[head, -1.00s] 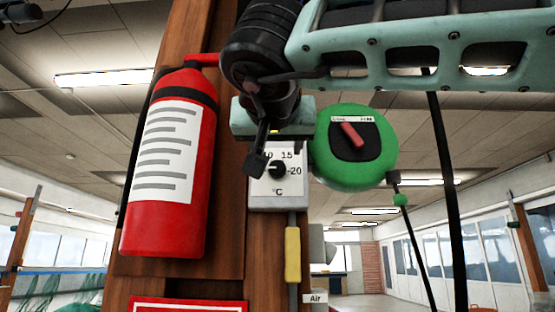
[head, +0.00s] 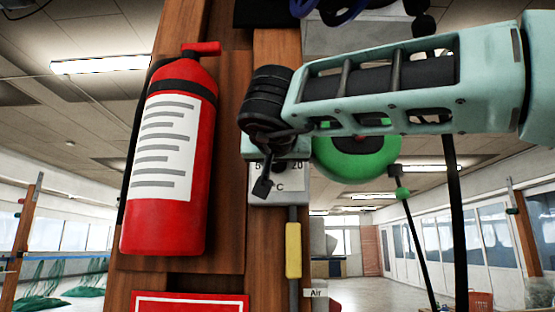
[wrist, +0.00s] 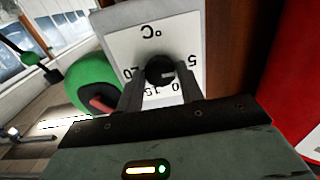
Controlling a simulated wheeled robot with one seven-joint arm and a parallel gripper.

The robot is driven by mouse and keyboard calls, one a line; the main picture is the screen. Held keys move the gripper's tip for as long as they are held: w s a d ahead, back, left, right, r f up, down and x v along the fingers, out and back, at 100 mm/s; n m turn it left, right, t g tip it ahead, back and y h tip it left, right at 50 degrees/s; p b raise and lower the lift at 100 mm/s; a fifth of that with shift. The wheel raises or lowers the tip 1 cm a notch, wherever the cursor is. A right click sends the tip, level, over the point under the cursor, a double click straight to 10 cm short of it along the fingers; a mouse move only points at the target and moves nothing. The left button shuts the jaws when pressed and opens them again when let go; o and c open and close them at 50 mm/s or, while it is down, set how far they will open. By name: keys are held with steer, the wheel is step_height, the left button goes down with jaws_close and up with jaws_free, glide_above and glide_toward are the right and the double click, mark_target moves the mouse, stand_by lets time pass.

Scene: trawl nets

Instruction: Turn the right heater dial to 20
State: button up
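The heater dial is a black knob (wrist: 160,70) on a white plate (wrist: 118,42) marked °C, with numbers from 5 to 20. In the wrist view the plate appears upside down, and a pale mark on the knob points right, toward the 5 side. My gripper (wrist: 162,82) has one finger on each side of the knob, apart, with seemingly narrow gaps; contact is hard to judge. In the head view my gripper (head: 268,178) covers the knob and much of the plate (head: 292,188); 5, 20 and °C still show. Only one °C dial is in view.
A red fire extinguisher (head: 172,170) hangs left of the plate on the wooden post. A round green device (head: 355,165) with a red lever (wrist: 100,104) is close on the right, partly behind my arm. A yellow sleeve (head: 293,250) is on the conduit below.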

steer(key=c, duration=0.4)
steer(key=shift+c, duration=0.2)
